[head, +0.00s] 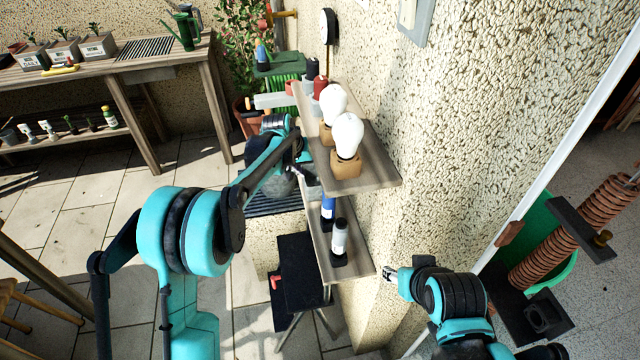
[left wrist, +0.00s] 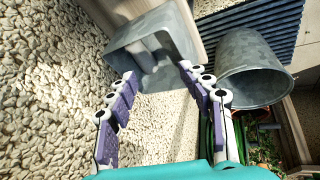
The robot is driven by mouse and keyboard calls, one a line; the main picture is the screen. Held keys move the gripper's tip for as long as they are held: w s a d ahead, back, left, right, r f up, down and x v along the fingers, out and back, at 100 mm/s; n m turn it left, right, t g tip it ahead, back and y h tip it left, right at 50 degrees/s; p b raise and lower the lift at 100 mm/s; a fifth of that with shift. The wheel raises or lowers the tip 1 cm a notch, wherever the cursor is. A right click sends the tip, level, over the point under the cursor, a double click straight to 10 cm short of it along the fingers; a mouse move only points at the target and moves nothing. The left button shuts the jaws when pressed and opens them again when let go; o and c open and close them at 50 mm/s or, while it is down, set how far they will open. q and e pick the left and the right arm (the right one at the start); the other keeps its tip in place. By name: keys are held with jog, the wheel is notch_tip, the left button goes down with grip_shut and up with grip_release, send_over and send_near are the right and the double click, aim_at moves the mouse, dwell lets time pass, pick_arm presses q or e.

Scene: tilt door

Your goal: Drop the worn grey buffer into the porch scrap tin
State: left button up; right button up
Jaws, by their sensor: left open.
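My left gripper (left wrist: 157,73) is open, with nothing between its purple-padded fingers. They point toward a square grey metal tin (left wrist: 122,42), apparently the scrap tin, whose open mouth faces the camera. In the head view my left gripper (head: 309,178) is beside the wooden shelves, partly hidden by the upper board. A grey cylinder with a black base (head: 340,238) stands on the lower shelf. My right gripper (head: 389,274) is small at the wall's foot; its jaw state is unclear.
A round metal bucket (left wrist: 250,75) is right of the tin. The upper shelf (head: 375,172) holds two white bulb-shaped things (head: 347,135). A blue cylinder (head: 328,207) stands on the lower shelf (head: 355,265). A dark stool (head: 298,265) stands below. Open floor lies left.

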pick_arm(q)
jog(key=v, duration=0.9)
jog(key=shift+s+r, duration=0.15)
jog(key=shift+r, duration=0.25)
jog(key=s+a+r+t+y, duration=0.15)
jog(key=s+a, duration=0.25)
jog(key=s, duration=0.5)
jog(key=s+a+r, duration=0.3)
jog(key=s, duration=0.7)
jog(key=s+a+f+y, duration=0.1)
jog(key=s+a+f, duration=0.1)
jog(key=s, duration=0.5)
jog(key=s+a+f+t+y, duration=0.1)
jog(key=s+a+f, duration=0.2)
jog(key=s+f, duration=0.2)
jog(key=s, duration=0.3)
jog(key=shift+s+n, duration=0.3)
